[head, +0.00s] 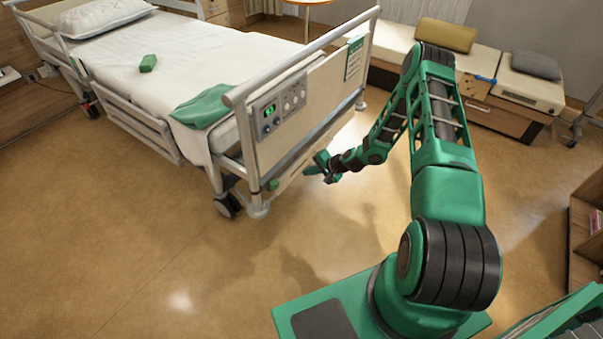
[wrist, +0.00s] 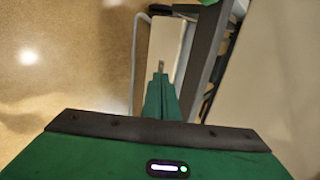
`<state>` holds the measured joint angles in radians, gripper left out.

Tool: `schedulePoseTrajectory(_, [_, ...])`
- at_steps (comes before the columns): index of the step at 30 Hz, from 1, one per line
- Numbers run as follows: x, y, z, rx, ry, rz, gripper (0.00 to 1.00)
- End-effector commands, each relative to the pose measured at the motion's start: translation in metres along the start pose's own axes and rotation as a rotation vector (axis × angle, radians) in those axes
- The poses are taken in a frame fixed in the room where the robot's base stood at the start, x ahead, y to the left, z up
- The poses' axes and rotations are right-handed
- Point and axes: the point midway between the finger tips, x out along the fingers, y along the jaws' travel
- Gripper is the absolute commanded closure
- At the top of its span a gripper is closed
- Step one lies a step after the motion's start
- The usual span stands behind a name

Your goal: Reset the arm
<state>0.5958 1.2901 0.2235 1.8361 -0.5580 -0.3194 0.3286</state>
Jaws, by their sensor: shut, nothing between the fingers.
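My gripper (head: 322,170) is at the end of my green and black arm in the head view. It hangs low beside the foot end of the hospital bed (head: 312,95), in front of the end panel. In the wrist view the green fingers (wrist: 161,85) are together with nothing between them. Part of the bed's grey frame (wrist: 205,50) shows just beyond them. I cannot tell whether the fingertips touch the bed.
A green block (head: 148,63) and a green cloth (head: 203,107) lie on the bed. A low bench with cushions (head: 445,35) stands at the back right. A wooden shelf (head: 585,215) is at the right edge. The floor (head: 110,220) at left is clear.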

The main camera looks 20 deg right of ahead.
Motion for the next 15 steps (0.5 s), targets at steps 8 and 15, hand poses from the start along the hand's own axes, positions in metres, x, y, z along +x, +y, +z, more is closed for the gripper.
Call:
schedulePoseTrajectory(8, [-0.051,0.003,-0.002,0.004,0.003,0.003,1.00])
schedulePoseTrajectory(15, [-0.066,0.003,-0.001,0.004,0.002,0.004,1.00])
